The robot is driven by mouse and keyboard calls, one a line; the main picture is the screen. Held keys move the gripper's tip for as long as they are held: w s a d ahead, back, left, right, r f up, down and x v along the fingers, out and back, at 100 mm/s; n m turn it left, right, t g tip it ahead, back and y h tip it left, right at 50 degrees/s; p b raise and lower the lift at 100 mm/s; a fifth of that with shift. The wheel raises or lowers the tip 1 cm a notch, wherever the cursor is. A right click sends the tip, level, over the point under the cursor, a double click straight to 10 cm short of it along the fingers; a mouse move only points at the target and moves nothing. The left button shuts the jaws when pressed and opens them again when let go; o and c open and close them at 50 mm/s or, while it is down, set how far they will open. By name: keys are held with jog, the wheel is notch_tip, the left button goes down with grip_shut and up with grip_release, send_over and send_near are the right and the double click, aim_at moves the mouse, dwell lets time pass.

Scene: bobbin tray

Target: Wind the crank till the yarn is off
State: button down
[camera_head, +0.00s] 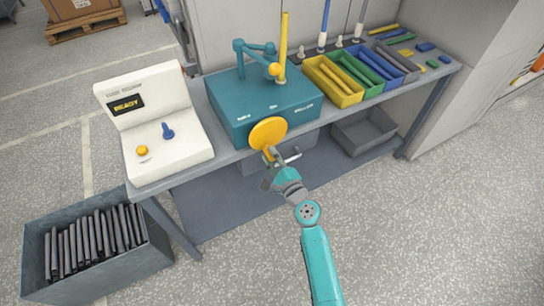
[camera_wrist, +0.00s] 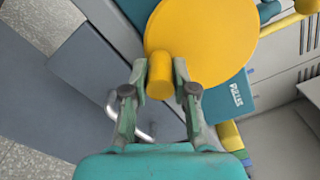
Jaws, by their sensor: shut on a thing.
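The crank is a round yellow disc (camera_head: 268,132) on the front of a teal machine box (camera_head: 240,113). It also fills the upper middle of the wrist view (camera_wrist: 210,40). A yellow crank knob (camera_wrist: 160,75) sticks out of the disc near its lower edge. My gripper (camera_head: 272,158) is shut on this knob, with one finger on each side in the wrist view. A tall yellow spindle or bobbin (camera_head: 284,38) stands upright on top of the box beside a jointed teal arm (camera_head: 252,48). Whether yarn is on it is too small to tell.
A white console (camera_head: 150,115) with a dark display, a blue lever and a yellow button stands left on the grey bench. Yellow (camera_head: 333,90), green and blue bins stand right. A crate of dark rods (camera_head: 95,270) is on the floor. The floor in front is clear.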

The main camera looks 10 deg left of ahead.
jog(key=shift+f, duration=0.1)
jog(key=c, duration=0.9)
grip_release()
jog(key=shift+s, duration=0.15)
jog(key=v, duration=1.1)
jog(key=shift+s+d, duration=0.25)
jog(key=shift+d, duration=0.05)
